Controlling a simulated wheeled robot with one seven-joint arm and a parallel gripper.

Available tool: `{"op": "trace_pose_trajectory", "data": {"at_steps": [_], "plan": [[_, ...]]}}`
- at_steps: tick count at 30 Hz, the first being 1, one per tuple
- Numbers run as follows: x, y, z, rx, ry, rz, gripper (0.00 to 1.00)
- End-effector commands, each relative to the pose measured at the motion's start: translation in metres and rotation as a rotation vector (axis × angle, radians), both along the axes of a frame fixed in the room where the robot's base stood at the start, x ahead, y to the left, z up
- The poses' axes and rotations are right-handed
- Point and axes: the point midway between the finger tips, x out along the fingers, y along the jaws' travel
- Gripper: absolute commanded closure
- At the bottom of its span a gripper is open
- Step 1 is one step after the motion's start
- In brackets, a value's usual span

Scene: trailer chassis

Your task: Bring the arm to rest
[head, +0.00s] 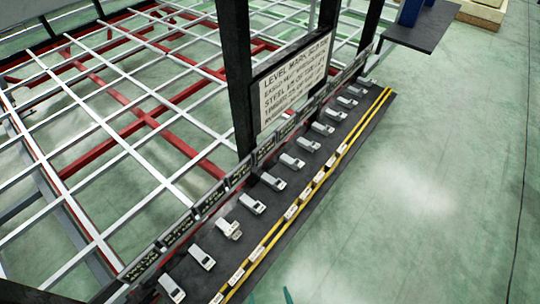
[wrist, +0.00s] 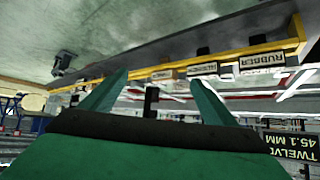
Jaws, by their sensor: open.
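My gripper (wrist: 157,88) shows in the wrist view with two green fingers spread apart and nothing between them. Behind the fingers is the dark shelf (wrist: 180,45) with its yellow edge and label plates, seen upside down. In the head view, only small teal tips (head: 287,296), likely my gripper's, show at the bottom edge, right of the shelf. The rest of my arm is out of view.
A long dark shelf (head: 190,258) holds a row of several grey-white blocks, with labels and yellow lines along its edge. A lettered sign (head: 296,83) hangs between black posts. A white and red frame (head: 120,120) lies behind. Green floor (head: 430,180) at right is clear.

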Motion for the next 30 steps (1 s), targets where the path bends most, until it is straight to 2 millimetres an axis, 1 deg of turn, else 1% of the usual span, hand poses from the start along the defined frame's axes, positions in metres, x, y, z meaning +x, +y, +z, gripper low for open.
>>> {"op": "trace_pose_trajectory", "data": {"at_steps": [1,2,3,5,8,9,11,12,15,18,22,30], "plan": [[-0.014,-0.004,0.013,-0.018,-0.018,-0.035,0.19],[-0.02,-0.006,0.022,-0.025,-0.034,-0.057,0.19],[-0.027,-0.009,0.035,-0.035,-0.059,-0.083,0.19],[-0.036,-0.013,0.058,-0.046,-0.103,-0.117,0.19],[-0.05,-0.016,0.099,-0.052,-0.186,-0.16,0.19],[-0.055,-0.016,0.117,-0.05,-0.222,-0.17,0.19],[-0.061,-0.015,0.144,-0.043,-0.276,-0.181,0.19],[-0.065,-0.013,0.161,-0.034,-0.309,-0.186,0.19],[-0.072,-0.008,0.199,-0.013,-0.382,-0.186,0.19],[-0.076,-0.004,0.225,0.007,-0.435,-0.183,0.19],[-0.078,-0.001,0.242,0.022,-0.468,-0.176,0.19],[-0.078,-0.001,0.243,0.025,-0.471,-0.177,0.19]]}}
